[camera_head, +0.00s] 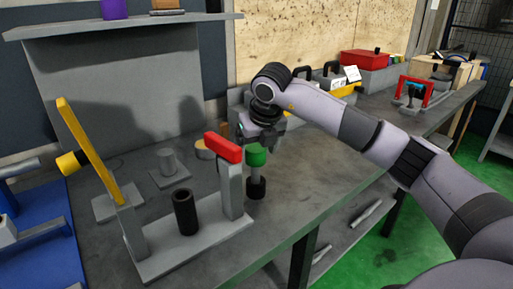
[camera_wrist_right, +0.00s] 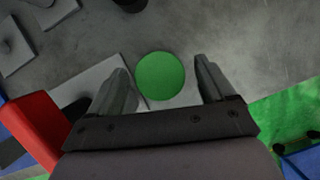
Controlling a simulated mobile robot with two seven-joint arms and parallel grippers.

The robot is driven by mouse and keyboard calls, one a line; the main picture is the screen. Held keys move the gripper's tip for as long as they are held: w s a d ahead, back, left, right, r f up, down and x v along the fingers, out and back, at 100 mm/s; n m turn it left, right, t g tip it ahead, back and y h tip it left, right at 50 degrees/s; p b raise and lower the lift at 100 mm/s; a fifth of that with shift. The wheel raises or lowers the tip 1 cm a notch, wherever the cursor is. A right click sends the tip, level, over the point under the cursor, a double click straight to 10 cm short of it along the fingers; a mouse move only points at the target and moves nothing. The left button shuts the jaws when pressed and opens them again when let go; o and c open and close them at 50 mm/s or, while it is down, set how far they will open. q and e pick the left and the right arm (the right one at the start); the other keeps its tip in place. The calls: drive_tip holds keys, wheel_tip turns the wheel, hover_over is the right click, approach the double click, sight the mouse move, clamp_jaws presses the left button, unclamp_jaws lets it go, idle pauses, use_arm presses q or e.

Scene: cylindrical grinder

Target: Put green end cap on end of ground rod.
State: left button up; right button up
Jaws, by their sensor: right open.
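The green end cap (camera_head: 256,156) is a short green cylinder above a dark grey stem with a wider dark part (camera_head: 256,189) below, at the table's front edge. In the right wrist view the cap is a green disc (camera_wrist_right: 160,76) between my right fingers, with gaps on both sides. My right gripper (camera_head: 261,134) is open and points down just above the cap. It also shows in the wrist view (camera_wrist_right: 161,70). A black hollow cylinder (camera_head: 185,212) stands on the grey fixture base. I cannot tell which piece is the ground rod. My left gripper is out of view.
The fixture (camera_head: 188,248) has a post with a red block (camera_head: 223,147) close left of my gripper, and a tilted yellow bar (camera_head: 90,150). A grey cylinder on a plate (camera_head: 168,163) stands behind. The grey table (camera_head: 318,165) is clear to the right.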

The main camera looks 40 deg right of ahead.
drive_tip(key=v, duration=0.7)
drive_tip(key=shift+s, duration=0.15)
idle(0.3)
